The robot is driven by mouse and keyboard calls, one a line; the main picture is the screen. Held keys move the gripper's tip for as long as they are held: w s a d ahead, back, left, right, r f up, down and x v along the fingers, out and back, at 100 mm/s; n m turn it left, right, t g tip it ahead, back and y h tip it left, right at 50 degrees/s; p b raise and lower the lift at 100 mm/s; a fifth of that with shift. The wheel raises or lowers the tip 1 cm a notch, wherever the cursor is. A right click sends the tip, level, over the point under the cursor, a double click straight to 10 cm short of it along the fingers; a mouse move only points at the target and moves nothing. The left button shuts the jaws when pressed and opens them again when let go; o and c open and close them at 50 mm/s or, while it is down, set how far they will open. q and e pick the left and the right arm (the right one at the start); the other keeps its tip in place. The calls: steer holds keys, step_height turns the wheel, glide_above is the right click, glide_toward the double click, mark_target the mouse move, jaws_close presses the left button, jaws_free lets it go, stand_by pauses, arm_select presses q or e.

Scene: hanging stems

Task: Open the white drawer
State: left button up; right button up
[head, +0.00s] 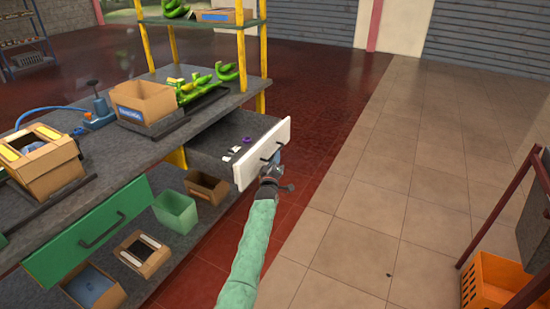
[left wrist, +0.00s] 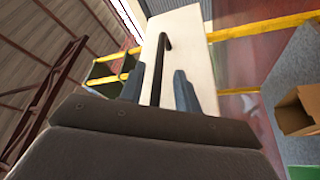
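The white drawer (head: 263,153) stands pulled out from the grey workbench, and its inside shows behind the white front. Small white pieces and a purple item lie in it. Its dark bar handle (head: 279,147) is on the front face. My left gripper (head: 271,172) is at the handle, at the lower part of the front. In the left wrist view, the white front (left wrist: 190,35) fills the middle, and the handle (left wrist: 157,75) runs between my two spread fingers, with a gap visible on each side. My right gripper is not in view.
A green drawer (head: 95,228) is at the bench's left. Cardboard boxes (head: 145,101) and green bananas (head: 195,88) stand on top. Bins (head: 175,212) sit on the lower shelf. An orange crate (head: 490,280) is at lower right.

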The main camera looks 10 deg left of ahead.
arm_select(q)
steer(key=shift+v, duration=2.7)
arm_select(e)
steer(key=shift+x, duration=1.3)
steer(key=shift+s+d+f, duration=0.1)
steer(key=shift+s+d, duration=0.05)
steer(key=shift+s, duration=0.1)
